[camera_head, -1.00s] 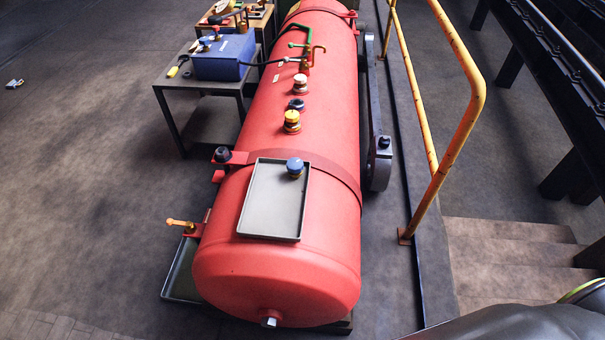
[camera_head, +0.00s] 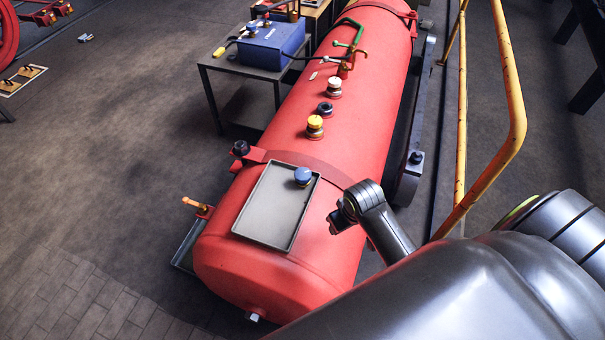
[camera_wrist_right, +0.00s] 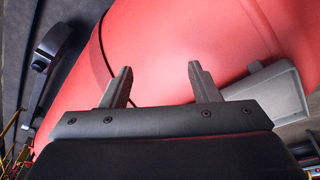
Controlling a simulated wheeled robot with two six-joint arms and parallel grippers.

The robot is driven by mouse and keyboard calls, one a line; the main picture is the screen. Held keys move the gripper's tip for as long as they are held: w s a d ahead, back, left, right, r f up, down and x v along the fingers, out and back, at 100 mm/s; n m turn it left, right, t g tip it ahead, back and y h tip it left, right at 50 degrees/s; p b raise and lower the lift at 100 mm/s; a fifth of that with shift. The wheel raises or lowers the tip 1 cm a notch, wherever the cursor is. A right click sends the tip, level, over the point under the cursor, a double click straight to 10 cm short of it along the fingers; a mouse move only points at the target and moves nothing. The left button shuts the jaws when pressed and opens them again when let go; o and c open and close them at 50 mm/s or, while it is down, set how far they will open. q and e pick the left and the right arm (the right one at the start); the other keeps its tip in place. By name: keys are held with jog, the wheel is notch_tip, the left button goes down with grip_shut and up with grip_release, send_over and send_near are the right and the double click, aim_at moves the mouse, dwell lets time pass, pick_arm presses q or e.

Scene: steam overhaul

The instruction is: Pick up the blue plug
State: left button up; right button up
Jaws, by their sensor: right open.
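The blue plug (camera_head: 303,176) stands in the far right corner of a grey tray (camera_head: 262,238) on top of the red tank (camera_head: 330,170). My right gripper (camera_head: 338,222) is over the tank, right of the tray and apart from the plug. In the right wrist view my right gripper (camera_wrist_right: 160,78) is open and empty, with the red tank surface (camera_wrist_right: 190,40) beyond its fingers. The tray (camera_wrist_right: 270,88) shows at the right of that view; the plug is not visible there. My left gripper is not in view.
A yellow handrail (camera_head: 505,120) rises at right. A table with a blue box (camera_head: 275,45) stands back left.

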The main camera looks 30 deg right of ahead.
notch_tip(320, 180, up, 6)
jog(key=w+f, duration=0.1)
jog(key=w, duration=0.1)
notch_tip(320, 180, up, 9)
jog(key=n+g+b, duration=0.1)
jog(key=b, duration=0.2)
send_over(303, 173)
jog(key=s, duration=0.2)
jog(key=shift+y, duration=0.4)
jog(key=f, duration=0.3)
jog(key=w+f, duration=0.1)
jog(key=f, duration=0.5)
jog(key=shift+w+p, duration=0.2)
jog(key=shift+p, duration=0.1)
jog(key=shift+w+f, duration=0.15)
jog(key=shift+f, duration=1.25)
jog(key=shift+w+f, duration=0.1)
jog(key=shift+f, duration=1.25)
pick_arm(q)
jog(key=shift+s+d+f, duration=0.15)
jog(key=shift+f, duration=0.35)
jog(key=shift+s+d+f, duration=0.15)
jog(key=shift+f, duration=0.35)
pick_arm(e)
jog(key=shift+c, duration=0.4)
jog(key=shift+r, duration=0.15)
jog(key=c, duration=0.9)
